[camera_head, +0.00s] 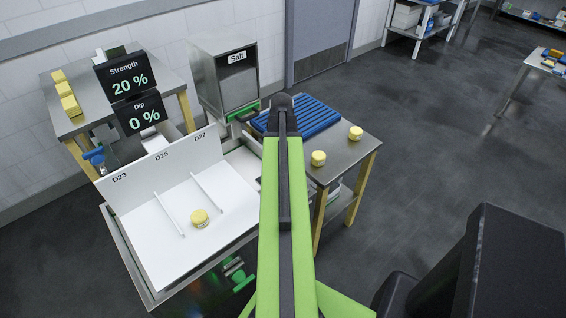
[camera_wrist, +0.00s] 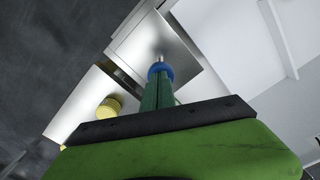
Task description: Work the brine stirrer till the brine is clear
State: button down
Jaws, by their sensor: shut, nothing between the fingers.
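The wrist view shows my gripper (camera_wrist: 160,88) from behind, its dark green fingers together with nothing between them. A blue knob (camera_wrist: 160,69) on a thin metal rod stands just beyond the fingertips, over a steel surface; it may belong to the stirrer, and I cannot tell whether the fingers touch it. In the head view my green arm hides the gripper and most of that spot. A dark display reads Strength 20 % (camera_head: 124,76), and the one below it reads Dip 0 % (camera_head: 142,118). The brine itself is not visible.
A white divided board (camera_head: 163,225), marked D23, D25 and D27, holds a yellow cheese (camera_head: 200,218). A steel Salt bin (camera_head: 220,78) stands behind. A blue slatted rack (camera_head: 315,116) and two yellow cheeses (camera_head: 319,158) sit on the right-hand table. Open floor lies right.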

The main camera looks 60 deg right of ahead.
jog(key=shift+f+b, duration=1.05)
jog(key=shift+f, duration=0.25)
jog(key=shift+r, duration=0.15)
notch_tip(320, 180, up, 6)
jog(key=p, duration=0.5)
jog(key=shift+f+p, duration=0.25)
jog(key=shift+p, duration=0.15)
jog(key=shift+f, duration=0.1)
jog(key=shift+f+b, duration=2.85)
jog(key=shift+b, duration=0.1)
jog(key=shift+r, duration=0.2)
